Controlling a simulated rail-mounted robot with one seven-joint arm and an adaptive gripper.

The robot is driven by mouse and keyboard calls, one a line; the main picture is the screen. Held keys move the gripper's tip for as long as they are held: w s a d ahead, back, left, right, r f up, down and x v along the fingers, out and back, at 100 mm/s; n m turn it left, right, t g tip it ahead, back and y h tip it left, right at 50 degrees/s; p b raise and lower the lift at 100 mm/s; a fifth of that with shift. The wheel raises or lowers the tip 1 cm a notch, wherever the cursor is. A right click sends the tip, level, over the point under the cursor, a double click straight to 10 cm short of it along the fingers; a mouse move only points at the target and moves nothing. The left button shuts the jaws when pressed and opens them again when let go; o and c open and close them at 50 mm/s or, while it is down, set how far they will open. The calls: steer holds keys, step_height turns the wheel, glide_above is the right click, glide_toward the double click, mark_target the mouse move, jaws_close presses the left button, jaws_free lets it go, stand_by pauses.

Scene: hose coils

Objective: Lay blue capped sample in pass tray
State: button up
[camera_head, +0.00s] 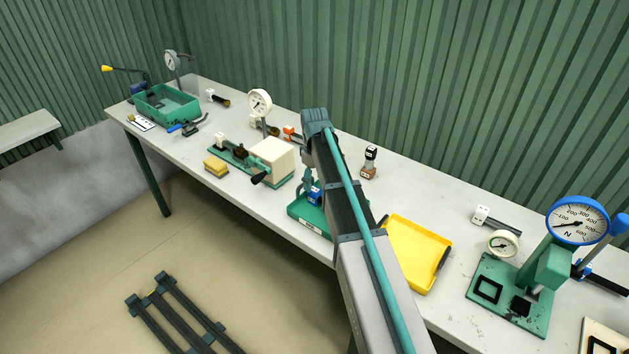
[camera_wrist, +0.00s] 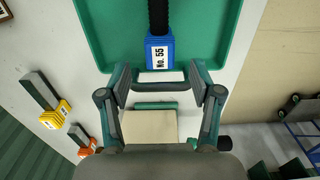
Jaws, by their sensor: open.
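The blue capped sample (camera_wrist: 160,50), labelled No. 55, has a black hose body running out of the top of the wrist view. It lies over the green tray (camera_wrist: 107,35), cap towards the tray's near edge; whether it rests on the floor of the tray I cannot tell. In the head view the blue cap (camera_head: 315,196) shows above the green tray (camera_head: 298,209), partly behind my arm. The tray's front label is unreadable. My gripper (camera_wrist: 160,76) is open, its fingers on either side of the cap's end, with gaps visible.
A yellow tray (camera_head: 418,252) stands right of my arm. A cream machine (camera_head: 271,160) with a black handle is left of the green tray. Yellow-capped (camera_wrist: 55,114) and orange-capped (camera_wrist: 80,140) samples lie towards the wall. A dial press (camera_head: 548,268) stands further right.

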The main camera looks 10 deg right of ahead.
steer(key=shift+r+p, duration=0.75)
steer(key=shift+r, duration=0.65)
